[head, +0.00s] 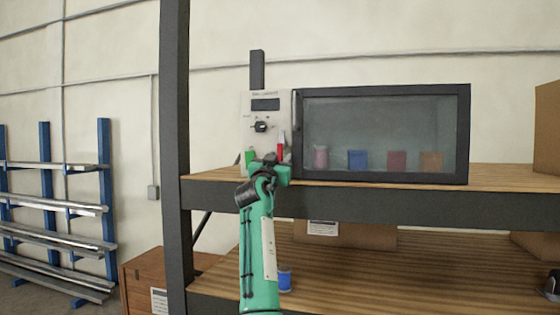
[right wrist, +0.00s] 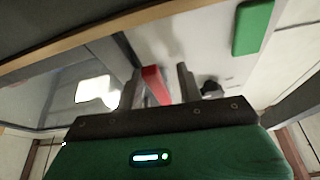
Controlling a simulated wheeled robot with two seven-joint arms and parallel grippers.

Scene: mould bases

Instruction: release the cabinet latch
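The cabinet (head: 385,90) has a dark frame and a glass door that looks shut. On its pale control panel (head: 248,110), left of the door, are a red latch (head: 280,151) and a green button (head: 250,156). My right gripper (head: 272,160) is at the lower part of the panel, by the latch. In the right wrist view the latch (right wrist: 154,86) lies between the two separated fingers of the gripper (right wrist: 161,72), closer to the left finger. Whether a finger touches it I cannot tell. The green button (right wrist: 253,27) is clear of the fingers. My left gripper is out of view.
The cabinet stands on a wooden shelf (head: 497,177) with a dark upright (head: 174,130) at left. Several coloured containers, including a blue one (head: 357,160), show behind the glass. A blue can (head: 285,278) stands on the lower shelf. A cardboard box (head: 547,128) is at far right.

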